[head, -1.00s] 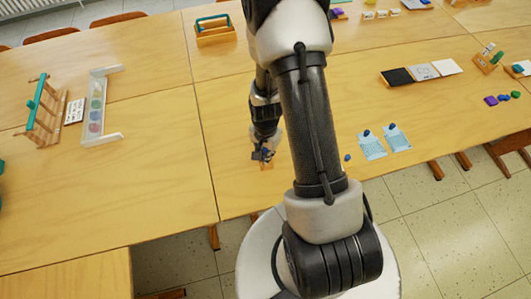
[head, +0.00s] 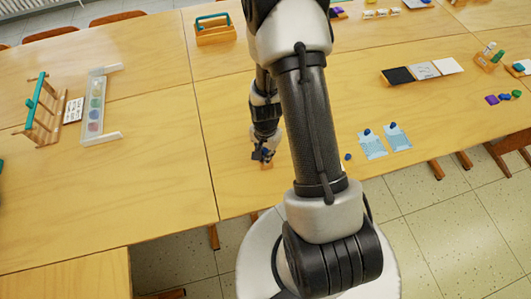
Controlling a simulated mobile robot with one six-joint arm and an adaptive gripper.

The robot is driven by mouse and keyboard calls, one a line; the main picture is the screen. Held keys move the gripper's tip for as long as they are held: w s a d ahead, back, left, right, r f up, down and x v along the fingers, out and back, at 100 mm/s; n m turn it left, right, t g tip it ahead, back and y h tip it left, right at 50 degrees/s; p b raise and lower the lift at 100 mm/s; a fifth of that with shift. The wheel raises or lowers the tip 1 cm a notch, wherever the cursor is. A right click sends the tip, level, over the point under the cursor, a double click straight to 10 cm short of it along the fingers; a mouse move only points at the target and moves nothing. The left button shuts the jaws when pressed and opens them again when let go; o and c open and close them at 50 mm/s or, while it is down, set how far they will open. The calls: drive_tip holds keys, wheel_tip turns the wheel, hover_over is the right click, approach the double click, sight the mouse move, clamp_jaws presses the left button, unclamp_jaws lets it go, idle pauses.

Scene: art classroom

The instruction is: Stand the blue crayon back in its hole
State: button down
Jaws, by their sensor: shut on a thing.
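My gripper (head: 262,154) is low over the near part of the wooden table, left of my arm's thick link. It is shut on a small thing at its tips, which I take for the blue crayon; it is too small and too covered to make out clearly. A small wooden block (head: 266,166) shows right at and under the fingertips. It looks like the crayon holder, but its holes cannot be made out. I cannot tell whether the held thing touches the block.
A small blue object (head: 348,157) and two light-blue cards (head: 372,146) lie to the right. A clear-fronted stand (head: 95,105) and a wooden rack (head: 38,112) stand at the left. A wooden caddy (head: 214,31) stands behind. The table left of my gripper is clear.

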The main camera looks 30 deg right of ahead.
drive_tip(key=c, duration=1.6)
unclamp_jaws()
drive_tip(key=shift+o, duration=0.2)
drive_tip(key=shift+o, duration=1.1)
drive_tip(key=shift+r+p, duration=2.2)
drive_tip(key=shift+r, duration=0.85)
